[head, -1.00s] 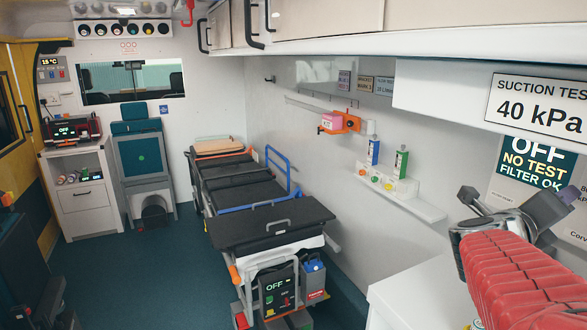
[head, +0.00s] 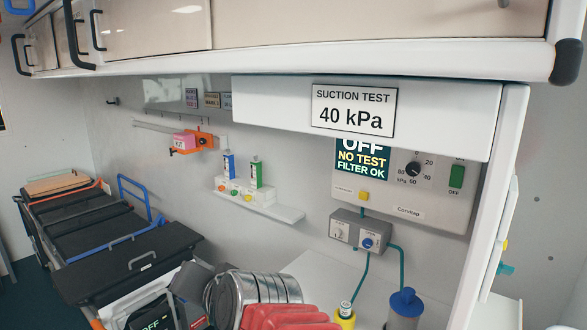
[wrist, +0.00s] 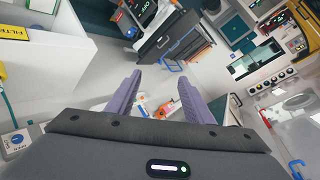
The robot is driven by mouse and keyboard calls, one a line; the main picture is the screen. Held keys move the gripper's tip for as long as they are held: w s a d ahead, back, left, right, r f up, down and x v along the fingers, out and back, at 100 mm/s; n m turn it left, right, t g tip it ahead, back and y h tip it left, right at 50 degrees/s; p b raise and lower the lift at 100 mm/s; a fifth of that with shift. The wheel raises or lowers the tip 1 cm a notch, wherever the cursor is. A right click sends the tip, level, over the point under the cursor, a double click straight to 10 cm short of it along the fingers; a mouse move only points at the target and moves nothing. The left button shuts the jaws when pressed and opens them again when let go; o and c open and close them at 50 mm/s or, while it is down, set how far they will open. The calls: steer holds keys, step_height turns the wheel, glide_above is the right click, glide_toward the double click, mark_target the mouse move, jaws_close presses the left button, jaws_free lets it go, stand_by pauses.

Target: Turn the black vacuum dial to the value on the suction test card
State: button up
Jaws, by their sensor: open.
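The suction test card (head: 354,110) on the white overhead ledge reads 40 kPa in the head view. Below it, the black vacuum dial (head: 413,169) sits on a pale wall panel, with a kPa scale around it. Its pointer is too small to read surely. The panel's display (head: 362,158) reads OFF, NO TEST, FILTER OK, its top partly hidden by the ledge. My gripper (wrist: 158,100) shows two purple fingers spread apart with nothing between them in the wrist view. In the head view my arm is low, left of the dial and well apart from it.
A green switch (head: 457,177) marked OFF is right of the dial, and a yellow button (head: 364,196) is lower left. A grey box with knobs (head: 360,236) is underneath. A blue-topped canister (head: 403,308) stands on the white counter. The ledge overhangs the panel's top.

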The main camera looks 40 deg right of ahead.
steer(key=s+a+f+n+g, duration=0.3)
steer(key=s+a+f+n, duration=0.1)
steer(key=s, duration=0.3)
steer(key=s+a+f+n+g+y, duration=0.1)
steer(key=s+a+f+n+g, duration=0.2)
steer(key=s+f+n, duration=0.3)
steer(key=shift+s+a+f, duration=0.15)
steer(key=shift+s+a, duration=0.2)
steer(key=shift+s, duration=0.1)
